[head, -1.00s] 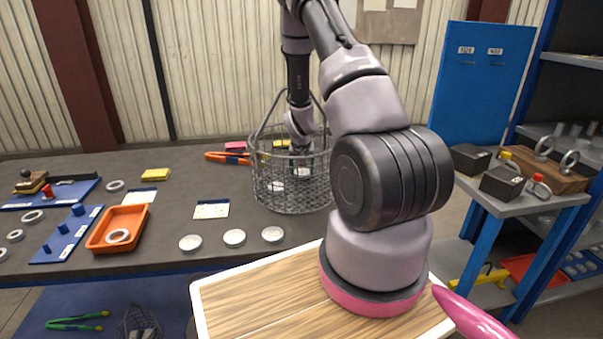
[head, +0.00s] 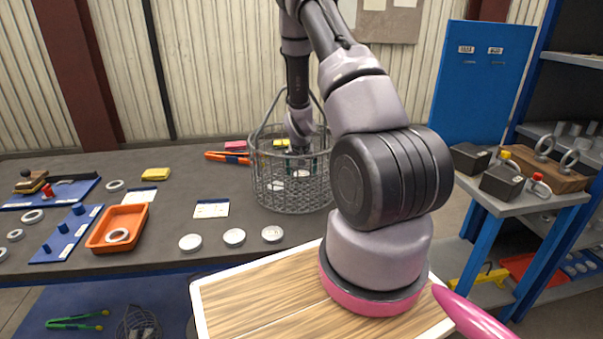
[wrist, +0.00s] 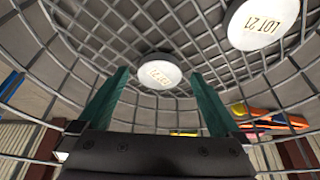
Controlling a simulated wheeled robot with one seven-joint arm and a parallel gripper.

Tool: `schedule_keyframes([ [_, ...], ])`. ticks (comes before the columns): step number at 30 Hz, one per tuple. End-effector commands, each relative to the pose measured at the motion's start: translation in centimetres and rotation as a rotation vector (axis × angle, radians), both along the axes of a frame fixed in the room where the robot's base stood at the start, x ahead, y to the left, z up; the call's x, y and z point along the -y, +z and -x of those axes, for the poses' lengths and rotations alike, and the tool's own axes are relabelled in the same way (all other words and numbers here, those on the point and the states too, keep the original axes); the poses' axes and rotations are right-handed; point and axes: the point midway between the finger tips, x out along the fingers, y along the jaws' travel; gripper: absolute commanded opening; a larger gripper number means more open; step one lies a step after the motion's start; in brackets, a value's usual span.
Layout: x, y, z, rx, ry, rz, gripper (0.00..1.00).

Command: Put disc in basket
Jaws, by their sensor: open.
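The wire mesh basket (head: 293,203) stands on the dark table with its handle upright. My gripper (head: 300,163) is inside it, pointing down, partly hidden by the mesh. In the wrist view its two green fingers are spread and hold nothing. A white disc (wrist: 158,74) lies on the basket floor beyond the fingertips, seen in the gap between them. A second disc (wrist: 262,24), marked LOT 21, lies in the basket to the right. Three more white discs, left (head: 190,242), middle (head: 234,236) and right (head: 272,233), lie in a row on the table in front of the basket.
An orange tray (head: 118,228) with a ring, a blue peg board (head: 66,236) and a paper card (head: 211,209) are left of the basket. My arm blocks the view right of the basket.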

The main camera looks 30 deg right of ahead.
Motion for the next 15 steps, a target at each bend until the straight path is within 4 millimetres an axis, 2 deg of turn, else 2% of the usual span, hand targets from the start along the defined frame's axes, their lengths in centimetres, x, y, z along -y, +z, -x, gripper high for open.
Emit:
schedule_keyframes([
  [9, -1.3, 6.2, 2.1, 0.004, 0.003, 0.0, 1.0],
  [15, -1.8, 9.3, 3.2, 0.003, 0.001, 0.001, 1.0],
])
